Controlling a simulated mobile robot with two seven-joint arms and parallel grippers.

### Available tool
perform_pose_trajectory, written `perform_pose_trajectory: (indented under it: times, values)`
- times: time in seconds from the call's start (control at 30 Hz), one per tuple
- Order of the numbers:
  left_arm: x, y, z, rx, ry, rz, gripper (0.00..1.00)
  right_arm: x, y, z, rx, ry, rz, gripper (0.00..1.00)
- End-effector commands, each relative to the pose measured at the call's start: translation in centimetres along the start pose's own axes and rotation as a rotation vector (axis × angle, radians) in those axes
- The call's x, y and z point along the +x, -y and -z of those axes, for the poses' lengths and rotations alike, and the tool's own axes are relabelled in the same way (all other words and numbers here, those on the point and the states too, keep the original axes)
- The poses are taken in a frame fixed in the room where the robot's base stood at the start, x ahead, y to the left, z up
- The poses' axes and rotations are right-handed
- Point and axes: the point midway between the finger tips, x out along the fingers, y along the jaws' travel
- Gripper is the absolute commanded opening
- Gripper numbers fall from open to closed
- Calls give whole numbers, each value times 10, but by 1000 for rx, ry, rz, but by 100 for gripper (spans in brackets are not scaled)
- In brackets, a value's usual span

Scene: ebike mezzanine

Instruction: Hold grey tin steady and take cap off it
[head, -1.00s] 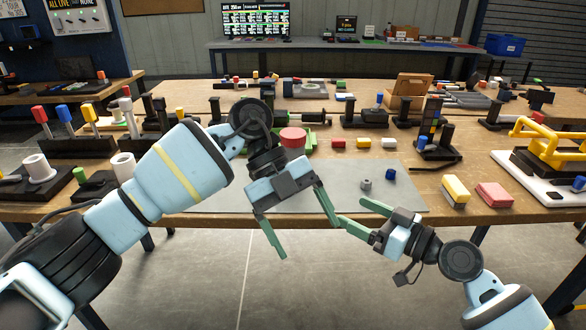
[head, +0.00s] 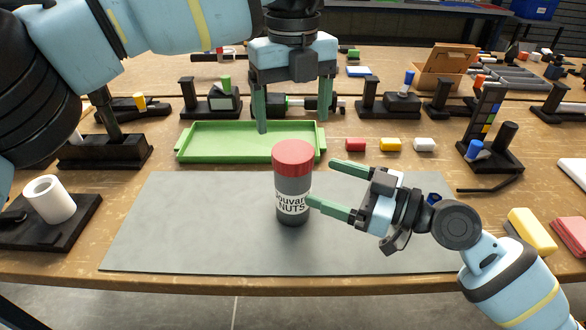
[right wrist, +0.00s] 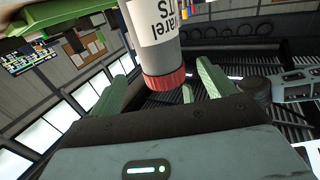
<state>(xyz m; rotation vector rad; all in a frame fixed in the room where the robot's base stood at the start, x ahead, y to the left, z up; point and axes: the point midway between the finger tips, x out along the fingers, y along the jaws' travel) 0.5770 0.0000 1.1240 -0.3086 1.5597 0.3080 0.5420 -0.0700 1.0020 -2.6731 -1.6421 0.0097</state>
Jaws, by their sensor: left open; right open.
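The grey tin (head: 292,203) stands upright on the grey mat (head: 190,225), with a white "NUTS" label and a red cap (head: 293,153) on top. My left gripper (head: 293,125) points down, open and empty, its fingertips just above and behind the cap in the head view. My right gripper (head: 325,183) is open at the tin's right side, fingers pointing at it. Its nearer fingertip overlaps the tin's right edge; I cannot tell if they touch. In the right wrist view the tin (right wrist: 155,35) appears inverted between the open fingers (right wrist: 165,85), with the red cap (right wrist: 165,79) lowest.
A green tray (head: 190,143) lies behind the mat. A white cylinder on a black base (head: 48,200) stands left. The mat's left part is clear.

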Motion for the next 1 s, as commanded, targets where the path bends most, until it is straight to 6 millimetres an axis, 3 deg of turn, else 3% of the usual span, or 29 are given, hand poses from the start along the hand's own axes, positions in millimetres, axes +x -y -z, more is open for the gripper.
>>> perform_pose_trajectory:
  times: [0.37, 0.8, 1.0]
  values:
    - [-2, 0, 0, 0, 5, -1, 82, 4, 1, 1, -1, -1, 2, 83]
    - [-1, 0, 0, 0, 5, -1, 82, 61, 1, 1, 0, -2, 2, 83]
    - [-1, 0, 0, 0, 5, -1, 82, 76, 1, 0, -1, -1, 2, 83]
